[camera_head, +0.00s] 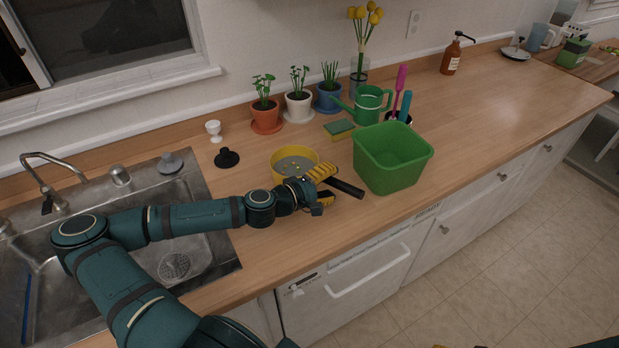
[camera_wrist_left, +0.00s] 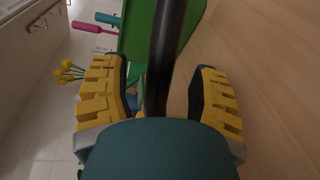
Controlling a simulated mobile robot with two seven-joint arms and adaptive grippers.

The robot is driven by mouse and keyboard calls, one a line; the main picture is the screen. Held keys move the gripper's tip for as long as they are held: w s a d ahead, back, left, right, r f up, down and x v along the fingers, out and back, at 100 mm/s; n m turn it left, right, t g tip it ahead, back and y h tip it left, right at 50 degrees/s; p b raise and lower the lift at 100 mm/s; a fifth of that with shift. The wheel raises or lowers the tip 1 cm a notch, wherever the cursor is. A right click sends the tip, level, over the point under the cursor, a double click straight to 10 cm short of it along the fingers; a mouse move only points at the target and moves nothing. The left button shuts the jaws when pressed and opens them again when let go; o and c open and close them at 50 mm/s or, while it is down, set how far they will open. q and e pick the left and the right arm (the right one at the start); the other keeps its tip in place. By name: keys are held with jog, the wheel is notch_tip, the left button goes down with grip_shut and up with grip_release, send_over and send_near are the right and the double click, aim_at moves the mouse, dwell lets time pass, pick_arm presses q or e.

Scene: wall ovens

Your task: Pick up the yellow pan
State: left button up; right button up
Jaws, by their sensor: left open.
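The yellow pan (camera_head: 279,168) sits on the wooden counter, right of the sink, with a grey inside and small pale bits in it. Its black handle (camera_head: 347,188) points right toward the green bin. My left gripper (camera_head: 326,185) is open at the handle, with its yellow fingers on either side of it. In the left wrist view the handle (camera_wrist_left: 166,50) runs between the two open fingers (camera_wrist_left: 157,92), with gaps visible on both sides. The gripper hides part of the pan's near right side. Only a yellow sliver, possibly my right gripper (camera_head: 455,346), shows at the bottom edge.
A green bin (camera_head: 392,160) stands close right of the handle. Behind are a sponge (camera_head: 340,129), potted plants (camera_head: 298,106) and a green watering can (camera_head: 369,104). A black stopper (camera_head: 227,157) lies left of the pan. The counter's right part is mostly clear.

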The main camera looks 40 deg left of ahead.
pick_arm(q)
jog(key=shift+w+d+f, duration=0.1)
jog(key=shift+w+d, duration=0.1)
jog(key=shift+w, duration=0.35)
grip_shut()
jog(key=shift+r, duration=0.2)
